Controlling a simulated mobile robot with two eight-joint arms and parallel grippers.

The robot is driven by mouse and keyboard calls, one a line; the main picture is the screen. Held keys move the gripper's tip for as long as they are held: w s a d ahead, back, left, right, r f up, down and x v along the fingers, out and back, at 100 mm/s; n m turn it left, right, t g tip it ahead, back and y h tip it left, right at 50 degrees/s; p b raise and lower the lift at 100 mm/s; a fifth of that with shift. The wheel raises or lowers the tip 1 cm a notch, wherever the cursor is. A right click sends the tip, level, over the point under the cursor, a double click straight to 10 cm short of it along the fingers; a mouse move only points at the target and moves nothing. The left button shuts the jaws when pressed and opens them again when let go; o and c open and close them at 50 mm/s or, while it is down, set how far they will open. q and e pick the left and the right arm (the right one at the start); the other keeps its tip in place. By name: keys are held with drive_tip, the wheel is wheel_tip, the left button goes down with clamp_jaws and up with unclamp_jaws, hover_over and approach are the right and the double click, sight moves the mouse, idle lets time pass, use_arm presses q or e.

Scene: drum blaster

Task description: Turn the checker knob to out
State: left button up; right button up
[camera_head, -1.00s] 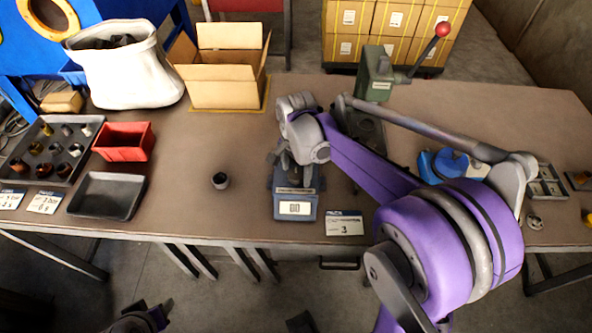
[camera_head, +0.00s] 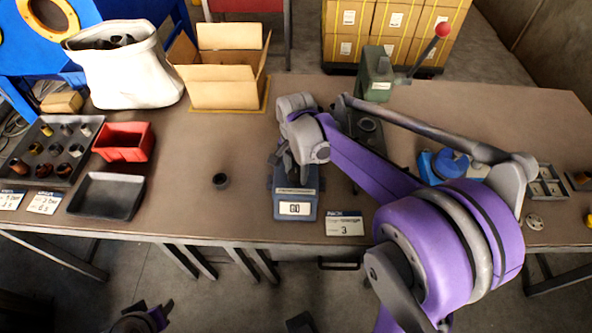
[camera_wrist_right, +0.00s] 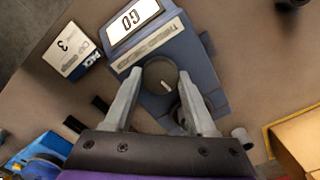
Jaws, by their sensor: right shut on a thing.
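The checker (camera_head: 293,207) is a blue-grey box at the front of the table. Its lit display (camera_wrist_right: 134,19) reads GO in the right wrist view. Its dark round knob (camera_wrist_right: 160,75) has a short pale mark on top. My right gripper (camera_wrist_right: 161,80) comes down over the checker, with its fingers on either side of the knob and shut on it. In the head view the hand (camera_head: 288,158) hides the knob. Part of my left gripper (camera_head: 140,318) shows at the bottom edge, below the table; its fingers are unclear.
A black tray (camera_head: 108,213), red bin (camera_head: 148,146) and open carton (camera_head: 226,94) are farther left. A green press (camera_head: 377,84) stands behind my right arm.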

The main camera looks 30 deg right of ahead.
drive_tip(key=n, duration=0.3)
drive_tip(key=shift+n, duration=0.4)
drive_tip(key=n, duration=0.4)
drive_tip(key=shift+n, duration=0.3)
drive_tip(key=n, duration=0.4)
drive_tip(key=shift+n, duration=0.3)
drive_tip(key=n, duration=1.3)
drive_tip(key=shift+n, duration=0.3)
drive_tip(key=n, duration=0.4)
drive_tip(key=shift+n, duration=2.1)
